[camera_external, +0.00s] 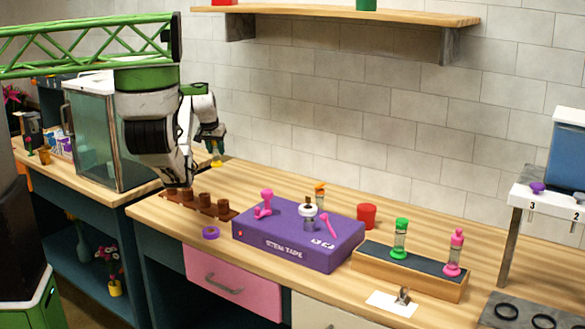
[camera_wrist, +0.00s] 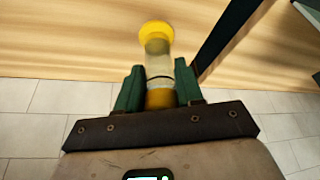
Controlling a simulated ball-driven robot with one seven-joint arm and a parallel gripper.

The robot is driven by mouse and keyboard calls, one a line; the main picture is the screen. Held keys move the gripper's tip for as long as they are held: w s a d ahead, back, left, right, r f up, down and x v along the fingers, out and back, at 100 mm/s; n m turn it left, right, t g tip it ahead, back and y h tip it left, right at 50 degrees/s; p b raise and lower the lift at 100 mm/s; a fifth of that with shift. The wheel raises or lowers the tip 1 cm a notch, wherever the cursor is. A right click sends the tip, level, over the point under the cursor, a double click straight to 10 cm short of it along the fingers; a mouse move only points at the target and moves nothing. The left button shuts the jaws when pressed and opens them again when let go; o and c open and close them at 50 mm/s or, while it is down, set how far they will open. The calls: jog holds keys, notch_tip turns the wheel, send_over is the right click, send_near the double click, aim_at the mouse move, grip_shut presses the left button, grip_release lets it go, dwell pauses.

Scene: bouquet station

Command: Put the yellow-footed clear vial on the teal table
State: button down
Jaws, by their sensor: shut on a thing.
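The yellow-footed clear vial (camera_wrist: 158,62) is between the green fingers of my gripper (camera_wrist: 160,88). In the wrist view its yellow foot points away from the gripper, and an orange end sits between the fingers. In the external view my gripper (camera_external: 214,140) is in the air above the back of the wooden counters, and the vial's yellow foot (camera_external: 216,163) shows small below it. I see no teal tabletop; a wood-topped counter at left has a dark teal front (camera_external: 75,225), and the counter in front also has dark teal sides.
A glass-fronted cabinet (camera_external: 100,135) stands left of my arm. The front counter holds a brown holder row (camera_external: 205,207), a purple box (camera_external: 297,240), a red cup (camera_external: 367,215), and a wooden stand (camera_external: 415,270) with green and pink vials. A shelf (camera_external: 340,13) hangs above.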

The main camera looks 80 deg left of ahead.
aim_at(215, 159)
jog(key=shift+f+p, duration=0.4)
jog(key=shift+f, duration=2.75)
jog(key=shift+f, duration=0.1)
jog(key=c, duration=0.7)
grip_release()
jog(key=shift+f, duration=0.1)
jog(key=b+v, duration=0.1)
jog(key=v, duration=1.1)
jog(key=shift+s+d, duration=0.1)
